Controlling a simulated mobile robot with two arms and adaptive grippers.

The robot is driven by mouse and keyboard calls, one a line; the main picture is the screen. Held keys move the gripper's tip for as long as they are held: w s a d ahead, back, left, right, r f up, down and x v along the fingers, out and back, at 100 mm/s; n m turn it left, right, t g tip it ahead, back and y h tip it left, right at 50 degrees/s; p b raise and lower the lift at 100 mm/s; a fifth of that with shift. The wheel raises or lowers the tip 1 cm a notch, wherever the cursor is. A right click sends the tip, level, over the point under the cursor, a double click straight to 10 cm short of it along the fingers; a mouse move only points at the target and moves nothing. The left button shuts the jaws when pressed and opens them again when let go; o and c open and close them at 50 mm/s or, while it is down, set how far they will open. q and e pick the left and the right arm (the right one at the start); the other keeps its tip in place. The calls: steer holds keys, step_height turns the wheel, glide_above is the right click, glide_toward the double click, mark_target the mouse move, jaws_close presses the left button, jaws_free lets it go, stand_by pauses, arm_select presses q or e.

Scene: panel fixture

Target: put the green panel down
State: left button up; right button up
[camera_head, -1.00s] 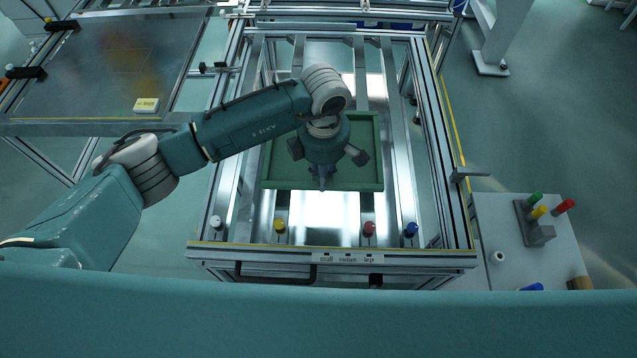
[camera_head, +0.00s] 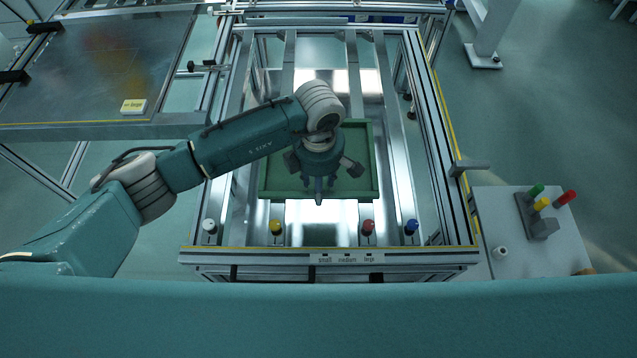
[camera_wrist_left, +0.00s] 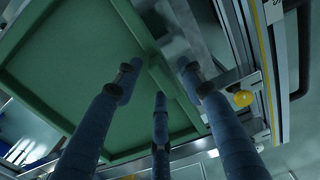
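The green panel (camera_head: 272,178), a flat rectangle with a raised rim, lies level inside the metal frame fixture (camera_head: 425,150), behind the row of knobs. My arm hides its middle. It also fills the upper left of the left wrist view (camera_wrist_left: 75,65). My left gripper (camera_head: 319,190) points down at the panel's near edge. Its three fingers are spread apart with gaps between them. In the left wrist view the fingertips (camera_wrist_left: 160,78) are around the panel's rim, one over the panel and one outside it. Contact with the rim cannot be told. My right gripper is not in view.
White, yellow (camera_head: 276,227), red (camera_head: 368,227) and blue (camera_head: 411,227) knobs stand along the fixture's near side. A side table (camera_head: 500,215) with coloured pegs is at the right. A glassy table (camera_head: 95,75) with a small yellow-white box (camera_head: 134,106) is at the left.

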arm_select(q)
steer(key=shift+r, duration=0.1)
steer(key=shift+r+p, duration=0.35)
steer(key=shift+r, duration=0.05)
step_height(320, 180, up, 11)
steer(key=p, duration=0.5)
steer(key=shift+p, duration=0.35)
steer(key=shift+r, duration=0.1)
